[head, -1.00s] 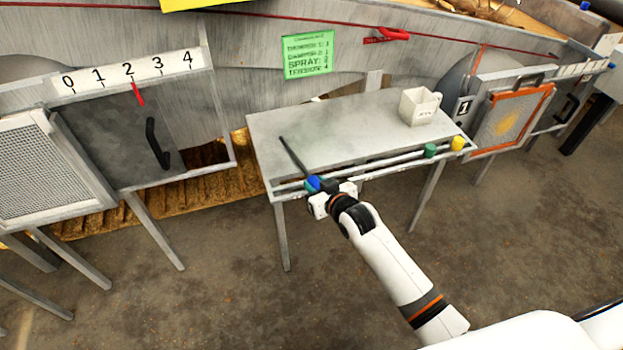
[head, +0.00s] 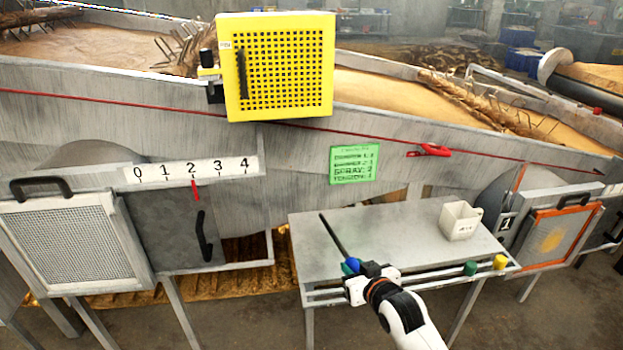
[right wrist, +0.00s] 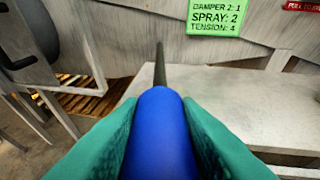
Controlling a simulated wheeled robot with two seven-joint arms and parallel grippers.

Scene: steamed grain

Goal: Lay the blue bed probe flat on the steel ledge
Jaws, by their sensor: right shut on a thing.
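The blue bed probe (head: 351,266) has a blue handle and a thin dark rod. Its rod reaches up and left over the steel ledge (head: 400,239) in the head view. My right gripper (head: 358,272) is shut on the blue handle at the ledge's front left edge. In the right wrist view the handle (right wrist: 159,135) sits between the two green fingers, with the rod pointing away. I cannot tell whether the rod touches the ledge. My left gripper is not in view.
A white cup (head: 459,222) stands on the ledge's right part. A green-capped probe (head: 470,268) and a yellow-capped one (head: 499,262) lie in the front rack. A green card (head: 354,165) hangs behind. The ledge's middle is clear.

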